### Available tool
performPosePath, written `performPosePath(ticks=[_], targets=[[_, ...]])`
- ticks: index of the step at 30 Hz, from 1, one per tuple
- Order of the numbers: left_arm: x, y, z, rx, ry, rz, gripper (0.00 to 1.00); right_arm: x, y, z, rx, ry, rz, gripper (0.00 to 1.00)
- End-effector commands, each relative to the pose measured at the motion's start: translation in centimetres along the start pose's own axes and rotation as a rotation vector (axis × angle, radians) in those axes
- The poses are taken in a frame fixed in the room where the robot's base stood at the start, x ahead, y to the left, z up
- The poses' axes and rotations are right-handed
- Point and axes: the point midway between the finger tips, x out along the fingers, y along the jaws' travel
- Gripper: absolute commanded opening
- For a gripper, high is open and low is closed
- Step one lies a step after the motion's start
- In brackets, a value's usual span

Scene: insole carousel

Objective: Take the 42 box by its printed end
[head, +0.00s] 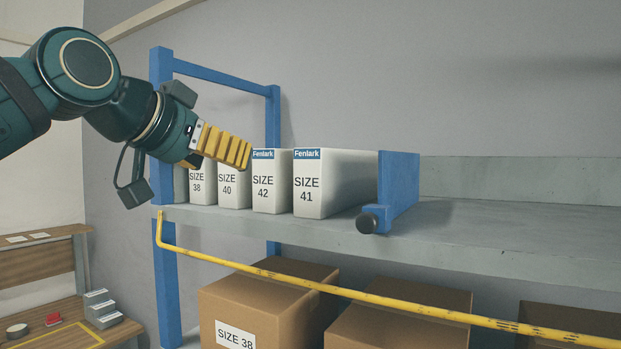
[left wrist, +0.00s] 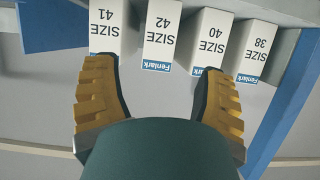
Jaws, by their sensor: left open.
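The 42 box (head: 265,183) stands upright on the grey shelf between the 40 box (head: 228,190) and the 41 box (head: 307,184), its white printed end facing out. The 38 box (head: 197,187) is at the far left of the row. My left gripper (head: 247,155) is in front of the row, partly covering the tops of the 38 and 40 boxes in the head view. In the left wrist view the 42 box (left wrist: 162,35) appears upside down beyond the gap between the open yellow fingers (left wrist: 160,90). Nothing is between the fingers. My right gripper is out of view.
A blue divider (head: 398,185) with a dark knob stands right of the 41 box. The shelf (head: 480,225) is bare further right. A blue post (head: 163,120) stands left of the row. A yellow bar (head: 350,292) runs below the shelf edge, before cardboard boxes (head: 262,300).

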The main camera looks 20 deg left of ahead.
Motion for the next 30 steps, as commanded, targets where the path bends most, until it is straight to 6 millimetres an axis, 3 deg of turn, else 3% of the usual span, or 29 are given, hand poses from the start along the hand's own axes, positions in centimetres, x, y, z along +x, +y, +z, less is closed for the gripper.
performPosePath(ticks=[3, 9, 17, 27, 30], targets=[[2.7, 0.0, 0.2, 0.0, -0.005, 0.001, 0.71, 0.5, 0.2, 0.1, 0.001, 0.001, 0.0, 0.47], [5.7, 0.0, 0.1, 0.0, -0.003, 0.001, 0.71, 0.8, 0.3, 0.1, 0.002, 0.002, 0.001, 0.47], [7.1, 0.0, 0.0, 0.0, -0.002, 0.001, 0.71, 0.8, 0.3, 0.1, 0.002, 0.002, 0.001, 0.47], [11.4, -0.2, -0.2, 0.0, -0.004, 0.001, 0.71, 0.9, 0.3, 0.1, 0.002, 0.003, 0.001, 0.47], [11.9, -0.2, -0.2, 0.0, -0.001, 0.0, 0.71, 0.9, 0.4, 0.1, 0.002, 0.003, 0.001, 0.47]])
